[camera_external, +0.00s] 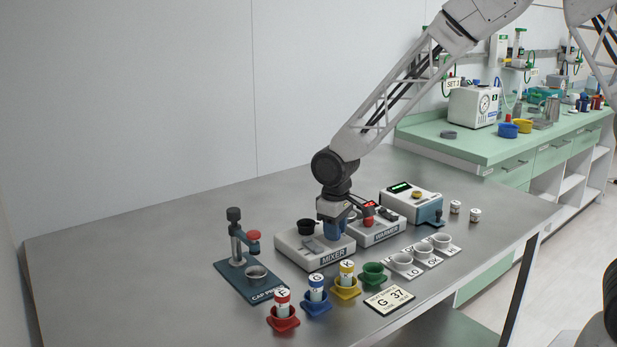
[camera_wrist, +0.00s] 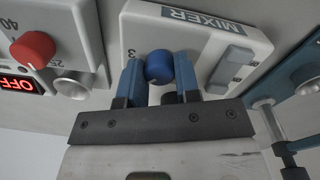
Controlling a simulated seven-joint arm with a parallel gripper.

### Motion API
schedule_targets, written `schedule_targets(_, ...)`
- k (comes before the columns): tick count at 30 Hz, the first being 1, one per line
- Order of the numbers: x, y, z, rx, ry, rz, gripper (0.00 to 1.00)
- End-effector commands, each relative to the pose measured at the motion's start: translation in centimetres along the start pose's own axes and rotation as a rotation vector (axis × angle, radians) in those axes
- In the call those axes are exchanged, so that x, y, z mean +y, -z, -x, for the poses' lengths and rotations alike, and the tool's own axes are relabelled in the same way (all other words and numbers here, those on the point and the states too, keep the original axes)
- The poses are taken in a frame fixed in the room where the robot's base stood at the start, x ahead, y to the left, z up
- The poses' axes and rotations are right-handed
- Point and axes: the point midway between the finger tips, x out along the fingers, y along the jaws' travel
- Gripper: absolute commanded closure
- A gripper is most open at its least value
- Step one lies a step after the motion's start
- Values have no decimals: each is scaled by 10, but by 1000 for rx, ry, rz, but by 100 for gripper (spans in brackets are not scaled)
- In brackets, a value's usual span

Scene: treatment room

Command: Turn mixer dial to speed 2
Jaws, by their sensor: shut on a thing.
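The mixer (camera_external: 313,250) is a pale box with a MIXER label on the steel table. In the wrist view the mixer (camera_wrist: 205,47) shows upside down, with a round blue dial (camera_wrist: 159,66) on its top. A digit that looks like 3 is printed beside the dial; its other marks are hidden. My gripper (camera_wrist: 160,77) has its blue fingers on both sides of the dial, shut on it. In the external view my gripper (camera_external: 334,230) points down over the right part of the mixer, and the dial is hidden there.
The warmer (camera_external: 377,232), with a red knob (camera_wrist: 33,49) and a lit OFF display, stands close on the right. The cap press (camera_external: 250,275) is on the left. Red (camera_external: 283,318), blue (camera_external: 316,304) and yellow (camera_external: 346,287) cups holding vials stand in front.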

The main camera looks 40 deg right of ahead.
Motion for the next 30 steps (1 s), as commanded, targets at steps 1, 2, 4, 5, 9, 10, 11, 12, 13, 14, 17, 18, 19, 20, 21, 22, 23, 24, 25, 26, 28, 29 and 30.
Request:
schedule_targets(1,0,0,1,0,0,-17,93)
schedule_targets(2,0,0,1,0,0,-25,93)
schedule_targets(4,0,0,1,0,0,-41,93)
schedule_targets(5,0,0,1,0,0,-46,93)
schedule_targets(9,0,0,1,0,0,-56,93)
schedule_targets(10,0,0,1,0,0,-57,93)
schedule_targets(11,0,0,1,0,0,-57,93)
schedule_targets(12,0,0,1,0,0,-57,93)
schedule_targets(13,0,0,1,0,0,-56,93)
schedule_targets(14,0,0,1,0,0,-56,93)
schedule_targets(17,0,0,1,0,0,-56,93)
schedule_targets(18,0,0,1,0,0,-56,67)
schedule_targets(19,0,0,1,0,0,-56,62)
schedule_targets(20,0,0,1,0,0,-56,57)
schedule_targets(21,0,0,1,0,0,-56,51)
schedule_targets(22,0,0,1,0,0,-56,47)
schedule_targets(23,0,0,1,0,0,-56,44)
schedule_targets(24,0,0,0,-1,0,-56,44)
schedule_targets(25,0,0,0,-1,0,-56,44)
schedule_targets(26,0,0,0,-1,0,-56,44)
schedule_targets(28,0,0,0,-1,0,-56,44)
schedule_targets(29,0,0,0,-1,0,-56,44)
schedule_targets(30,0,0,0,-1,0,-56,44)
